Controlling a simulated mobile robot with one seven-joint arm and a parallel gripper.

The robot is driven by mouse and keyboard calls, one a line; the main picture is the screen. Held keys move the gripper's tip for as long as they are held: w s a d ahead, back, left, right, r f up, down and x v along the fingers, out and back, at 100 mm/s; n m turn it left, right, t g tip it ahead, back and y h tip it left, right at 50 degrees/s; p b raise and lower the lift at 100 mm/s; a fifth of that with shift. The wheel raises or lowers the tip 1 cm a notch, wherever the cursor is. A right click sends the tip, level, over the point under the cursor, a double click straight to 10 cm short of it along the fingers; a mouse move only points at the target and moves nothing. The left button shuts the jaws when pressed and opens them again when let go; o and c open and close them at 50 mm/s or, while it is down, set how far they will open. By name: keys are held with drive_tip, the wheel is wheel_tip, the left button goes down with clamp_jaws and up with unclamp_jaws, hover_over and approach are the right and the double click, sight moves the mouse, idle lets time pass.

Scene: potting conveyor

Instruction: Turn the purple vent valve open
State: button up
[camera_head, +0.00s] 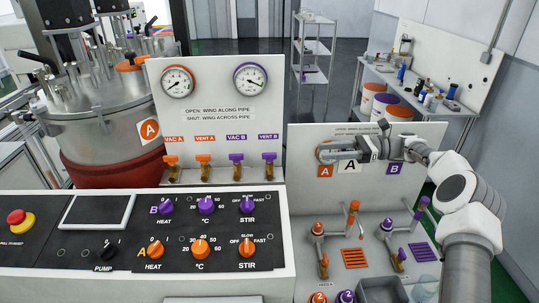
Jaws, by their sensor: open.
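The purple vent valve (269,157) is at the right end of a row of small valves under the gauge panel, below the label "VENT B". Its purple wing looks horizontal, across the upright brass-coloured body. A second purple-winged valve (236,158), under "VAC B", stands just left of it. My gripper (324,152) is to the right of the vent valve, in front of the right-hand panel, with its jaws pointing left. It is open and apart from the vent valve. It covers part of a round orange-edged fitting above the "A" labels.
Orange-winged valves (204,160) stand further left in the row. The upright right-hand panel (300,185) stands close beside the vent valve. A control console (120,235) with knobs lies in front. Orange and purple taps (320,229) stand at the lower right.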

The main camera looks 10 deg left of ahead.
sight(269, 154)
drive_tip(key=p+x, duration=0.4)
drive_tip(key=x, duration=1.2)
drive_tip(key=shift+w+a, duration=0.1)
drive_tip(key=shift+a, duration=0.3)
clamp_jaws()
